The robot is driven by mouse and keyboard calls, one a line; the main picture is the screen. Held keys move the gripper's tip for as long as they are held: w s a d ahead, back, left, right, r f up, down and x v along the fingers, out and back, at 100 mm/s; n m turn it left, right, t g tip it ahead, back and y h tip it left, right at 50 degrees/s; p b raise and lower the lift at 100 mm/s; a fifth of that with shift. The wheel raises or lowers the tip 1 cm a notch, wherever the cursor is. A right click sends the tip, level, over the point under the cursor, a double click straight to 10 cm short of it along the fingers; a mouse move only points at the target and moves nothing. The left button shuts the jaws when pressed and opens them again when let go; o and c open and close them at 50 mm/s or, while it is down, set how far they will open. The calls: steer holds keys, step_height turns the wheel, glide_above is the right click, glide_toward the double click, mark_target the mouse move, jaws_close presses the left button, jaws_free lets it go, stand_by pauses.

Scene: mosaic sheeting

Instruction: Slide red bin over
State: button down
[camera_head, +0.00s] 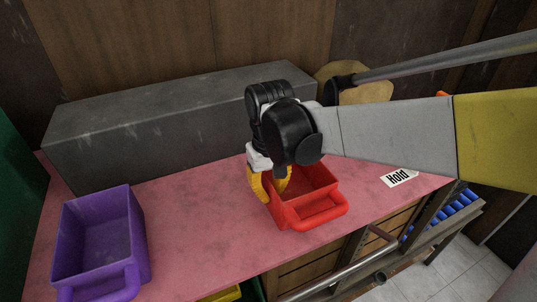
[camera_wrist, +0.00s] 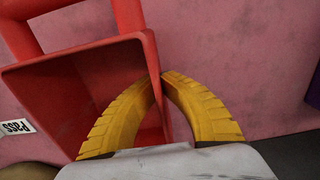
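The red bin (camera_head: 318,211) stands upright on the pink tabletop, with its handle toward the front edge. My gripper (camera_head: 272,192) is at the bin's left side in the head view, its yellow fingers pointing down. In the wrist view, my gripper (camera_wrist: 161,78) has one finger inside the red bin (camera_wrist: 135,45) and one outside. The fingertips close together on the bin's side wall. My arm hides the back of the bin in the head view.
A purple bin (camera_head: 127,225) stands at the left on the pink table (camera_head: 195,225), with clear room between the bins. A grey block (camera_head: 160,130) runs along the back.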

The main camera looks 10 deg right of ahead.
steer(key=shift+s+a+b, duration=0.25)
steer(key=shift+s+a, duration=0.85)
steer(key=shift+a, duration=2.2)
steer(key=shift+s+a+b, duration=0.3)
steer(key=shift+s+a, duration=0.75)
steer(key=shift+a, duration=2.25)
steer(key=shift+s+a+b, duration=0.25)
steer(key=shift+s+a, duration=0.85)
steer(key=shift+a, duration=2.2)
steer(key=c, duration=1.5)
jaws_free()
steer(key=shift+c, duration=0.2)
